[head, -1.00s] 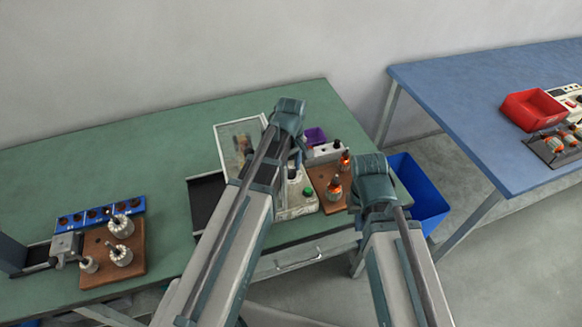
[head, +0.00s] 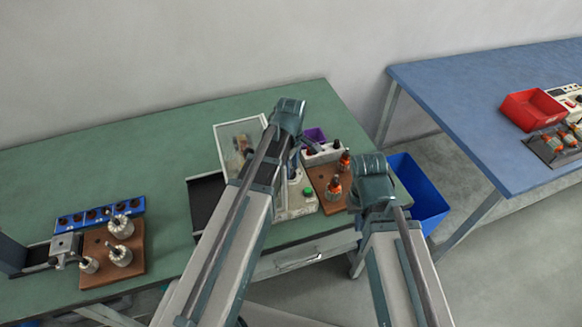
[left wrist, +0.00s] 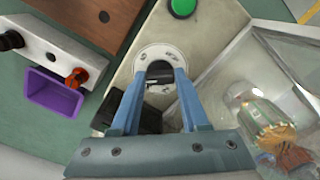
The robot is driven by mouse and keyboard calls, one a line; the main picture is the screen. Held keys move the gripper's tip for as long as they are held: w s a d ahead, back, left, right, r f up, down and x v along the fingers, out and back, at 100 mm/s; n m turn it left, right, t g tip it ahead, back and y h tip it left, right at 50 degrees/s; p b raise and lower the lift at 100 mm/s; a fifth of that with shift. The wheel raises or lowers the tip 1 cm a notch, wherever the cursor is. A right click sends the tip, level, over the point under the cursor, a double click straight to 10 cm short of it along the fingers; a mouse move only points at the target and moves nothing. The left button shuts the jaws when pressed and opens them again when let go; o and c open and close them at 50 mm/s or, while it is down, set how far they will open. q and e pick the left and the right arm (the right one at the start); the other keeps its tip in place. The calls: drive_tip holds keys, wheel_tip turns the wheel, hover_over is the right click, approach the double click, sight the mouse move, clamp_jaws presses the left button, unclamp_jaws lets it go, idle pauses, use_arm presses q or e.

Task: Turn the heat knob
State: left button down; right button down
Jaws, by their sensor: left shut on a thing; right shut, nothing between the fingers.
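The heat knob (left wrist: 160,70) is a dark knob in a round white dial on a pale machine, seen in the left wrist view. The two blue fingers of my left gripper (left wrist: 161,76) are shut on it, one on each side. In the head view my left gripper (head: 297,155) reaches down over the machine (head: 302,205), and my arm hides the knob. A green button (left wrist: 182,7) sits near the dial. My right gripper (head: 372,180) is held off the table's front edge. Its fingers are hidden behind my wrist.
A clear-sided box (left wrist: 285,75) with a copper-wound part adjoins the machine. A purple bin (left wrist: 52,94) and a brown board (head: 322,178) with armatures are close by. A blue bin (head: 425,195) stands past the table's right end. The left-middle of the green table (head: 100,165) is clear.

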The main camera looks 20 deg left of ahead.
use_arm(q)
drive_tip(key=shift+c, duration=2)
unclamp_jaws()
drive_tip(key=shift+r, duration=0.1)
wheel_tip(320, 180, up, 14)
drive_tip(key=p, duration=1.4)
drive_tip(key=shift+f, duration=0.25)
